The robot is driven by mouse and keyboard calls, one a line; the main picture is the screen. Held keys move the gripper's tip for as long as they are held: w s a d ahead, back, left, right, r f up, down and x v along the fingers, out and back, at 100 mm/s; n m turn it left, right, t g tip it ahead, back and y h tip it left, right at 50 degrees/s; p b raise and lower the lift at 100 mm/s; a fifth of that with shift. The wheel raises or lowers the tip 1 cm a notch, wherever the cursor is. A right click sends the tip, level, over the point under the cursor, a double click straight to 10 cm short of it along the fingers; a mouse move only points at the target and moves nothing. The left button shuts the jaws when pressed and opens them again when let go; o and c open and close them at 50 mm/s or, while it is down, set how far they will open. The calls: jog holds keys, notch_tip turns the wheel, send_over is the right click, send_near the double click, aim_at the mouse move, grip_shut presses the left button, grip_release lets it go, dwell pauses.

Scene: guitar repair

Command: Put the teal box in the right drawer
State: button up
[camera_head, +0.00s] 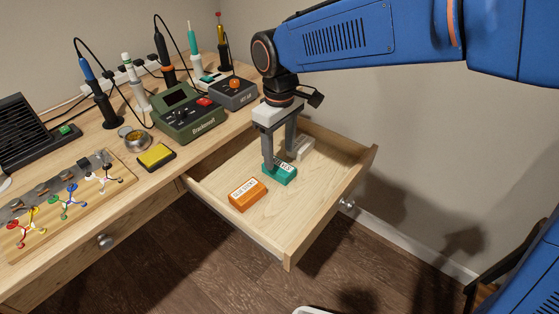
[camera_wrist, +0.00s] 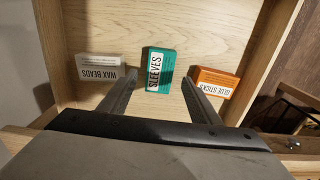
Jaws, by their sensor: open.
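The teal box (camera_head: 281,176), labelled SLEEVES, lies in the open right drawer (camera_head: 322,222), between an orange box and a pale box. My gripper (camera_head: 279,158) reaches down into the drawer over the teal box, with its jaws open. In the wrist view the teal box (camera_wrist: 157,69) lies between the lines of the two spread fingers of my gripper (camera_wrist: 158,76), with visible gaps on both sides. In the head view a finger hides part of the box. I cannot tell the exact height of the fingertips above the drawer floor.
The orange GLUE STICKS box (camera_head: 247,194) and the pale WAX BEADS box (camera_head: 299,147) lie in the same drawer. A green soldering station (camera_head: 187,112) and a yellow sponge (camera_head: 156,157) stand on the bench near the drawer. The drawer's front part is clear.

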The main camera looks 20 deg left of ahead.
aim_at(281, 166)
notch_tip(281, 166, up, 7)
dwell(0.3)
jog(key=d+r+m+t+y, duration=0.15)
jog(key=d+m, duration=0.55)
jog(key=d, duration=2.1)
jog(key=s+d+f+m+t, duration=0.1)
jog(key=s+d+f+m, duration=0.2)
jog(key=s+d, duration=0.3)
jog(key=s+d+f+m+t+h, duration=0.1)
jog(key=s+d+f+m+t, duration=0.1)
jog(key=s+d, duration=0.5)
jog(key=d+f+m, duration=0.1)
jog(key=d+f, duration=0.1)
jog(key=d, duration=0.2)
jog(key=shift+f+m, duration=0.15)
jog(key=shift+m, duration=0.15)
